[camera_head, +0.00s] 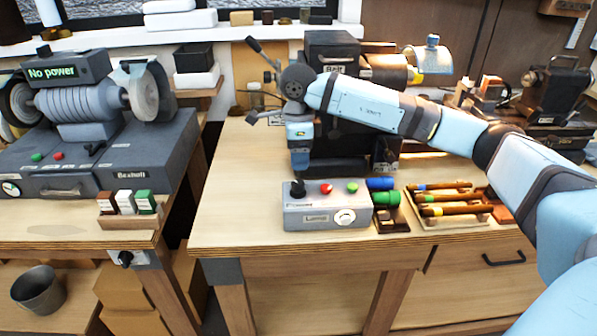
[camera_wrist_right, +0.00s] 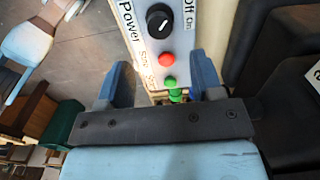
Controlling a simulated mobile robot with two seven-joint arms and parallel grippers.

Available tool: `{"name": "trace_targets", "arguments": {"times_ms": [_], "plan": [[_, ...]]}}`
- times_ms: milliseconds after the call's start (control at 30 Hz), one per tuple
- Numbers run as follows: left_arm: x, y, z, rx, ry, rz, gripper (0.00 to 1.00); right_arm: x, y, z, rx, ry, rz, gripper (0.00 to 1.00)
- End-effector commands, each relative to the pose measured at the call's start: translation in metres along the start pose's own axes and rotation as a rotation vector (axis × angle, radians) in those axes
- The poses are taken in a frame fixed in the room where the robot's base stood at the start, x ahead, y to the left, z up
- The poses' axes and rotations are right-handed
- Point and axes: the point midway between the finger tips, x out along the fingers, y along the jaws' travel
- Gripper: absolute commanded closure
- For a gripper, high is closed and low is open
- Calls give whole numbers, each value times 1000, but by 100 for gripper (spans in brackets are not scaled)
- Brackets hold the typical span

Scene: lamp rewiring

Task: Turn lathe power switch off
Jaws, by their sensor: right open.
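The grey control box (camera_head: 326,212) sits at the front edge of the middle bench. On its top are a black power knob (camera_head: 297,190), a red button (camera_head: 326,188) and a green button (camera_head: 351,187). In the right wrist view the black knob (camera_wrist_right: 160,21) shows beside the labels "Power", "Off" and "On"; its exact setting is hard to tell. My right gripper (camera_wrist_right: 163,85) is open, with its two blue fingers apart and the green button (camera_wrist_right: 170,82) showing between them. In the head view it hangs above the box, with its fingertips hard to make out. My left gripper is not seen.
A dark machine labelled "Belt" (camera_head: 332,45) stands behind my right arm. Blue and green spools (camera_head: 385,198) and a wooden tray of handled tools (camera_head: 445,222) lie right of the box. A grinder displaying "No power" (camera_head: 52,72) stands on the left bench.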

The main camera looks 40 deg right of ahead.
Motion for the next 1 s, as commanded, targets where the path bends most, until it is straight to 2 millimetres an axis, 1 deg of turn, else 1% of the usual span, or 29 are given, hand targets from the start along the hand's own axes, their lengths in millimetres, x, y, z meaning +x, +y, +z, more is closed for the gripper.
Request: {"name": "trace_targets", "arguments": {"times_ms": [33,100,200,333,500,1000], "plan": [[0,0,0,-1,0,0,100,-13,0,0,0,-2,-3,40],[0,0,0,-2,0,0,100,-27,0,0,0,-2,-3,40],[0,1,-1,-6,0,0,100,-43,0,0,1,-1,-2,40],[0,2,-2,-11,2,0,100,-55,0,0,0,0,-1,40],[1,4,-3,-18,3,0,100,-60,0,0,0,0,0,40],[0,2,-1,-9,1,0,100,-58,1,2,-2,-5,5,40]]}}
